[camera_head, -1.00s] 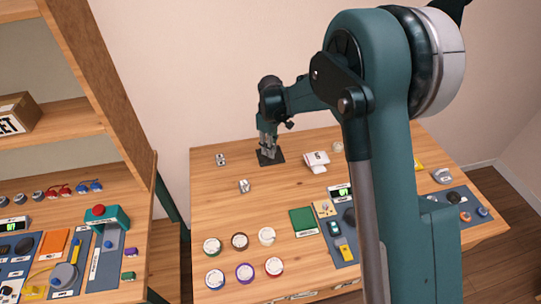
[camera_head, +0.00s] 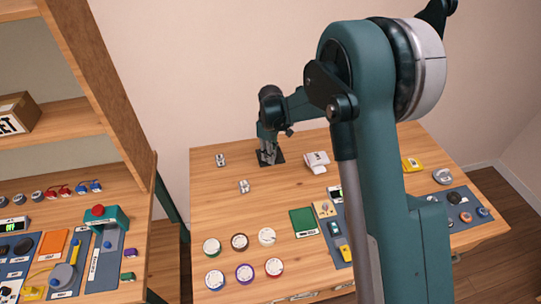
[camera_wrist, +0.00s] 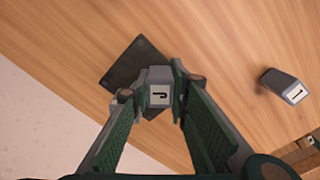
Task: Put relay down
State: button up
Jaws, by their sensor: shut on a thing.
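My gripper (camera_head: 268,154) is over the dark square pad (camera_head: 279,157) at the back of the table. In the wrist view my gripper (camera_wrist: 155,92) is shut on a small grey block, the relay (camera_wrist: 160,95), with a white label bearing a dark mark. The same dark pad (camera_wrist: 130,66) lies under and behind the relay there. Whether the relay touches the pad I cannot tell. In the head view the gripper hides the relay.
Two more small grey blocks stand on the table, one farther back (camera_head: 221,160) and one nearer (camera_head: 244,186). A white item (camera_head: 317,161) lies right of the pad. Several round-lidded containers (camera_head: 240,241) stand in front. Wood between is clear.

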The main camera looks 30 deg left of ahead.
jog(key=shift+f, duration=0.15)
jog(key=o, duration=0.9)
notch_tip(320, 180, up, 12)
jog(key=shift+r+p, duration=0.15)
jog(key=shift+p, duration=0.4)
dwell(0.4)
dwell(0.3)
